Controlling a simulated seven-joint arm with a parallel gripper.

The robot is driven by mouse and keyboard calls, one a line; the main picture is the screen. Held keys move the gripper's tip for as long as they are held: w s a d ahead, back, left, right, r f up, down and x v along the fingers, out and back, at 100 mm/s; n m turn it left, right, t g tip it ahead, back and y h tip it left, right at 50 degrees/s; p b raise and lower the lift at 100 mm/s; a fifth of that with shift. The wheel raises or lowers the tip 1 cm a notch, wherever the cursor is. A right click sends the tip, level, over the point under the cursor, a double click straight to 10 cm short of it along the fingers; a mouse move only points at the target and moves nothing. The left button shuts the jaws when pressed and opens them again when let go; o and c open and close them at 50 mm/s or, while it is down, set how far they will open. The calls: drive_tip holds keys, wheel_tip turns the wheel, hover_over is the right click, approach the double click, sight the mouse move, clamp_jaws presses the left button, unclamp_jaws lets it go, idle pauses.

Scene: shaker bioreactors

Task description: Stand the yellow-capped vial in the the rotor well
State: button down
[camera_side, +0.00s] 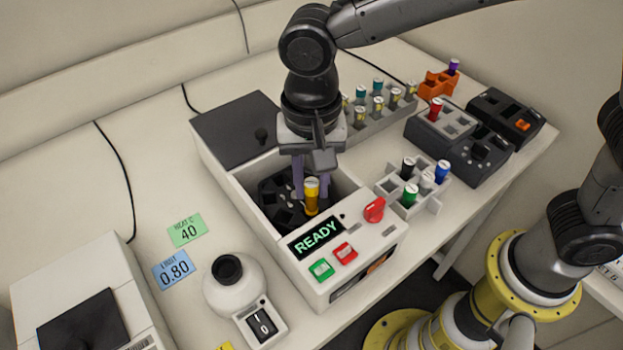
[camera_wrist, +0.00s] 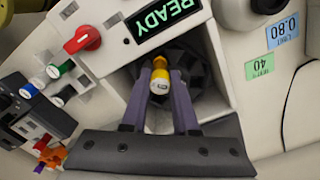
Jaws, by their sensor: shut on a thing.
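The yellow-capped vial (camera_side: 312,194) is upright between the fingers of my gripper (camera_side: 311,184), inside the open chamber of the centrifuge-like machine (camera_side: 240,185). My gripper points down and is shut on the vial. In the wrist view the vial (camera_wrist: 159,80) shows between the two purple-grey fingers of my gripper (camera_wrist: 159,72). The dark rotor (camera_side: 270,193) with its wells lies in the chamber, below and left of the vial. The vial's lower end is hidden, so I cannot tell whether it is in a well.
The machine's front panel has a READY display (camera_side: 316,238), a red knob (camera_side: 374,209) and green and red buttons. A white rack (camera_side: 425,199) with several capped vials stands at right. A grey rack (camera_side: 375,122) with several vials stands behind my gripper. A round white device (camera_side: 232,288) stands front left.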

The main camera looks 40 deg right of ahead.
sight(312, 200)
drive_tip(key=shift+f, duration=1.55)
idle(0.9)
drive_tip(key=shift+f, duration=0.35)
drive_tip(key=shift+f, duration=0.15)
drive_tip(key=c, duration=0.6)
unclamp_jaws()
drive_tip(key=shift+r, duration=3.55)
